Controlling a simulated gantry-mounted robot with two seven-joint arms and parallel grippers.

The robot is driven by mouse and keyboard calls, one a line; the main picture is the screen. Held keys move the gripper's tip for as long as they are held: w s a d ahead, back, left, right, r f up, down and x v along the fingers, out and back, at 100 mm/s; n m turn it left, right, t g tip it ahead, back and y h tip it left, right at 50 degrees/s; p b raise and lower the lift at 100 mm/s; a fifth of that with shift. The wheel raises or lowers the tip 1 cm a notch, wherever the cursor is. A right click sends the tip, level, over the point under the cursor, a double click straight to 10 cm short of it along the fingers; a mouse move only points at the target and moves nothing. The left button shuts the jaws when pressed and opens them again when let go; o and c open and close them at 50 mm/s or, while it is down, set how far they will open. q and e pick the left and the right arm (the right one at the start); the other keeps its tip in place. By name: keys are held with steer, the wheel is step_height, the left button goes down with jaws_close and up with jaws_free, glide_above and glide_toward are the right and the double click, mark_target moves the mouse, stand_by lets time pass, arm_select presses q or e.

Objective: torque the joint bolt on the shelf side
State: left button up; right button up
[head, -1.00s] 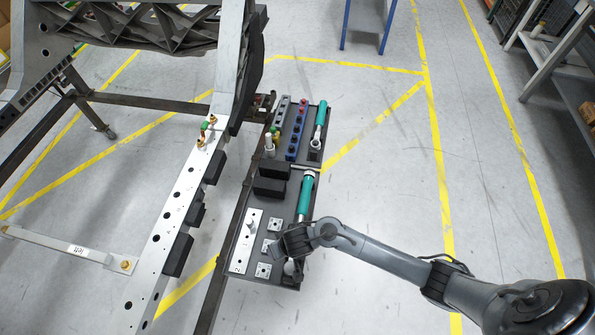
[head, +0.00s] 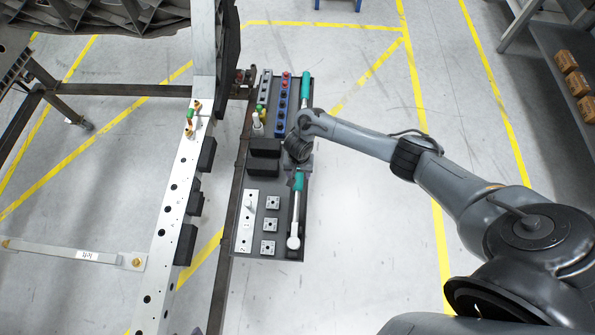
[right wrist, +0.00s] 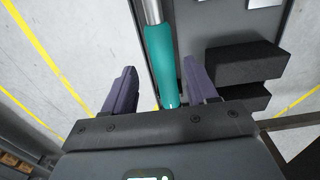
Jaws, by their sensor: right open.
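A torque wrench with a teal handle (head: 299,182) and a steel shaft (head: 295,215) lies on the dark tool tray (head: 272,248). A second teal-handled wrench (head: 306,84) lies farther up the tray, partly hidden by my arm. My right gripper (head: 298,168) is over the near wrench's handle end. In the right wrist view my open right gripper (right wrist: 160,75) has the teal handle (right wrist: 161,55) between its fingers, with gaps on both sides. Orange and green fittings (head: 191,116) sit on the pale chassis rail (head: 165,215); I cannot tell which is the joint bolt. My left gripper is out of view.
Black blocks (head: 264,148) stand beside the gripper on the tray. A blue socket rack (head: 281,115) is at its far end, and small square plates (head: 270,224) lie at its near end. A labelled crossbar (head: 85,255) joins the rail. Open floor lies right of the tray.

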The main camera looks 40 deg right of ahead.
mark_target(299, 180)
step_height(299, 180, down, 6)
steer(key=b, duration=0.6)
steer(key=shift+r, duration=0.2)
steer(key=shift+f, duration=0.85)
steer(key=shift+f+b, duration=0.3)
steer(key=shift+f, duration=0.45)
steer(key=shift+c, duration=0.4)
jaws_close()
steer(key=shift+w+r, duration=0.1)
steer(key=shift+r, duration=0.05)
